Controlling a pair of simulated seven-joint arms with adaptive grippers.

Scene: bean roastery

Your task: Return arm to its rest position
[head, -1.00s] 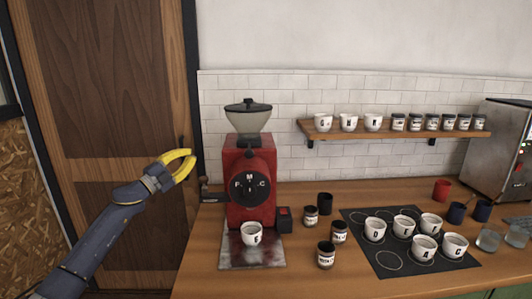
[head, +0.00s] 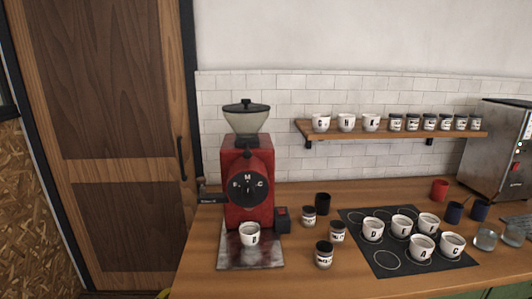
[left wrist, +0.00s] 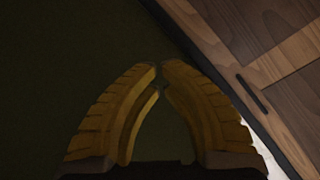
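My left gripper (left wrist: 160,68) fills the middle of the left wrist view. Its two yellow fingers curve together, with their tips meeting or almost meeting and nothing seen between them. It hangs in front of a dark surface, with the wooden door (left wrist: 265,50) on the right side of that view. In the head view only a small yellow piece, likely of this gripper, shows at the bottom edge, left of the counter. My right arm and gripper are not in view.
A red grinder (head: 248,205) stands on the wooden counter (head: 205,255) with a white cup (head: 249,236) at its base. Several jars and lettered cups stand to its right, some on a black mat (head: 385,272). A wall shelf (head: 390,134) holds more. The door (head: 110,130) is left.

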